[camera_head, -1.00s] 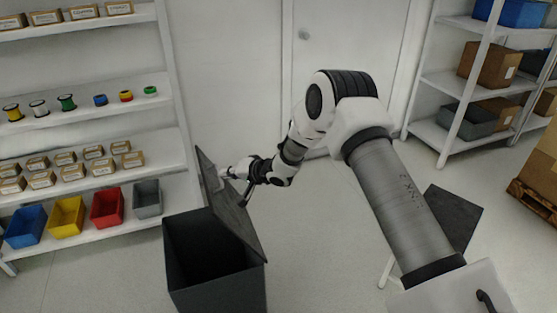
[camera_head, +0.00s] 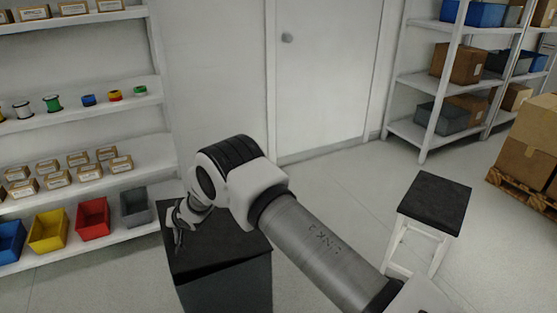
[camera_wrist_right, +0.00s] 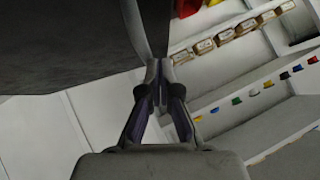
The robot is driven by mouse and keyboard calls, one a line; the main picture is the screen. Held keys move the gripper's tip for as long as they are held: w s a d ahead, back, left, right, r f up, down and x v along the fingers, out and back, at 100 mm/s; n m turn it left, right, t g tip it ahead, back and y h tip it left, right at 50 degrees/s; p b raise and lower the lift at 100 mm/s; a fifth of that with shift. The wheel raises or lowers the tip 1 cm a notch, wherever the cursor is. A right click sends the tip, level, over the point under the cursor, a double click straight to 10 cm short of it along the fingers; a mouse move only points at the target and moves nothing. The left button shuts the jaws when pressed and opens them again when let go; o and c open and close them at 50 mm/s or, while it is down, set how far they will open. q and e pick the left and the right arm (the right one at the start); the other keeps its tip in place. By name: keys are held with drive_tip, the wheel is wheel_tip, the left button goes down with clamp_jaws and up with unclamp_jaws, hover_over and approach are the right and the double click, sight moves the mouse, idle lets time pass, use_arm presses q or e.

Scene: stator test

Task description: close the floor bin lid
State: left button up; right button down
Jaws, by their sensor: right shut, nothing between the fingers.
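The dark grey floor bin (camera_head: 228,292) stands at the lower middle of the head view. Its lid (camera_head: 235,245) lies over the bin's top, flat or nearly so. I cannot tell whether a thin gap is left at the front edge. My right gripper (camera_head: 178,240) is at the lid's left part, partly hidden by my own arm. In the wrist view, my right gripper (camera_wrist_right: 160,68) is shut and empty, with its fingertips beside the edge of a large dark surface, apparently the lid (camera_wrist_right: 70,40). My left gripper is not in view.
A white shelf (camera_head: 90,195) with coloured bins, boxes and spools stands left of the bin. A stool with a dark seat (camera_head: 436,200) stands to the right. A door (camera_head: 325,80) is behind, with clear floor before it. Boxes on a pallet (camera_head: 525,190) are far right.

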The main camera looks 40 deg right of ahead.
sight(170, 237)
drive_tip(key=f+b, duration=0.1)
drive_tip(key=f, duration=0.1)
drive_tip(key=a+f+b, duration=0.1)
drive_tip(key=f, duration=0.1)
drive_tip(key=a+f+b, duration=0.1)
drive_tip(key=f, duration=0.1)
drive_tip(key=shift+w+a+f, duration=0.1)
drive_tip(key=shift+w+f, duration=0.05)
drive_tip(key=shift+w, duration=0.15)
